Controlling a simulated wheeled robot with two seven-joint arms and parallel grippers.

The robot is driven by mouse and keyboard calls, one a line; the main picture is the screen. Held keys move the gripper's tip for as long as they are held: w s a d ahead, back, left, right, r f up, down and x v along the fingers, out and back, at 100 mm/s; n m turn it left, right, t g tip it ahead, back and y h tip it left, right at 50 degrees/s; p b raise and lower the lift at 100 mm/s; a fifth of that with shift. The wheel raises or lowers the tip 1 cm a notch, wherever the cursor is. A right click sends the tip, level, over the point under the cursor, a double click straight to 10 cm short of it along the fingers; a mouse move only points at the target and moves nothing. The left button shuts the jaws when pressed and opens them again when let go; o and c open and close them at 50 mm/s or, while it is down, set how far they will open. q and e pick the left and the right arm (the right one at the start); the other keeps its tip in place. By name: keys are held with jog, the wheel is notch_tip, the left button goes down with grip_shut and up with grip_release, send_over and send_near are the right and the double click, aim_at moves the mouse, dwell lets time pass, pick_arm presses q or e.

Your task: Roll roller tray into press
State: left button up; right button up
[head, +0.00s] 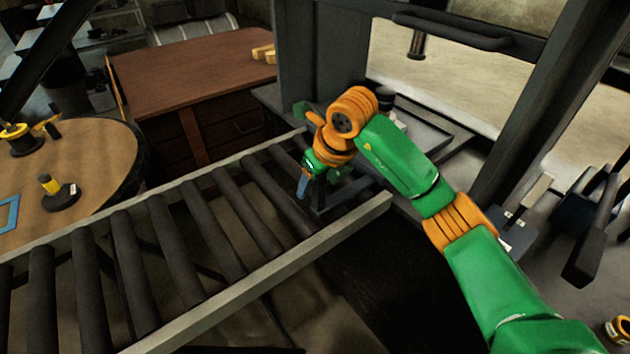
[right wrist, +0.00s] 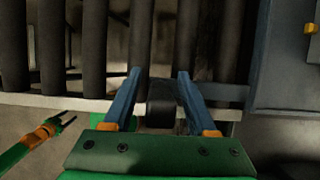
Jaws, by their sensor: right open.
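A dark blue-grey tray (head: 432,133) lies at the press frame (head: 300,50), past the right end of the roller conveyor (head: 205,228). A blue-grey bar frame (head: 349,193) shows beside my right gripper, partly hidden by my arm. My right gripper (head: 303,187) is low over the conveyor's right end. In the right wrist view its blue fingers (right wrist: 158,88) are apart, with a dark rounded piece (right wrist: 160,105) between them; contact is unclear. A blue-grey panel (right wrist: 280,55) is to their right. My left gripper (right wrist: 66,121) shows small in the right wrist view, its fingers apart.
A round wooden table (head: 95,165) with small parts stands at left. A brown workbench (head: 190,70) is behind the conveyor. The press has a dark post (head: 550,90) at right and a bar handle (head: 450,32) above. The rollers left of my gripper are bare.

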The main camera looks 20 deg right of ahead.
jog(key=shift+s+r, duration=0.1)
grip_shut()
dwell(1.2)
